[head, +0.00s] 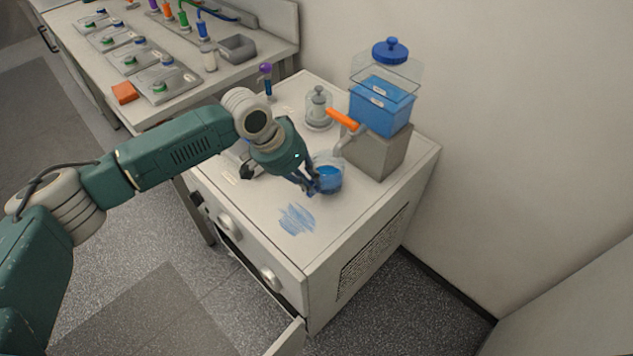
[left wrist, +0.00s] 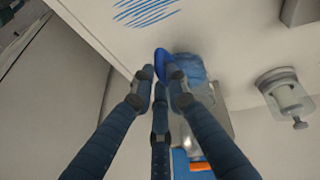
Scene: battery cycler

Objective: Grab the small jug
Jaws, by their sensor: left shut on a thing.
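The small jug (head: 329,181) is clear with blue liquid inside and stands on the white cabinet top, in front of the grey block. In the left wrist view the jug (left wrist: 192,68) shows its blue handle (left wrist: 161,64) turned toward my fingers. My left gripper (head: 308,184) is at the jug's left side, shut on its handle. In the left wrist view the fingers of my left gripper (left wrist: 160,98) close around the handle's end, partly hiding the jug. My right gripper is not in view.
A blue tank (head: 382,106) with an orange-handled tap (head: 343,119) stands on a grey block (head: 377,153) just behind the jug. A clear jar (head: 319,108) is behind it to the left. Blue streaks (head: 297,218) mark the bare cabinet top in front. A wall is at right.

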